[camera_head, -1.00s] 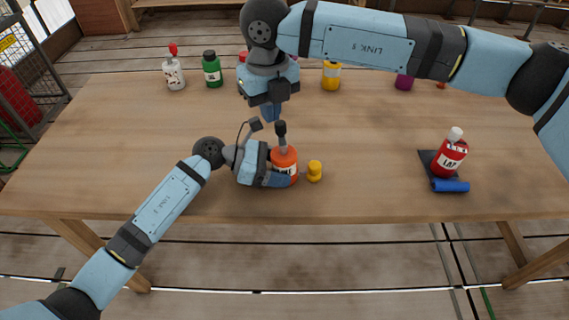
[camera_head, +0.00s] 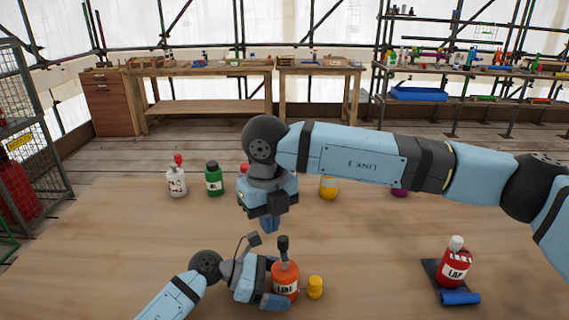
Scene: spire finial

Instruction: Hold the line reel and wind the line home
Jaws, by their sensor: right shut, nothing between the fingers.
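The line reel (camera_head: 285,283) is an orange-red cylinder with a white label reading LINE and a dark upright knob (camera_head: 283,246) on top. It stands upright on the table. My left gripper (camera_head: 279,286) reaches in from the left with its fingers around the reel's body, shut on it; the far finger is mostly hidden. My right gripper (camera_head: 269,226) points down, shut and empty, just above and left of the knob, apart from it as far as I can tell. A small yellow piece (camera_head: 315,287) is close to the reel's right side.
A red LAP bottle (camera_head: 456,268) stands on a dark pad with a blue roll (camera_head: 460,298) at the right. A white bottle (camera_head: 176,183), green bottle (camera_head: 214,180) and yellow container (camera_head: 328,188) stand along the back. My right arm hides part of that row. The table's left side is clear.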

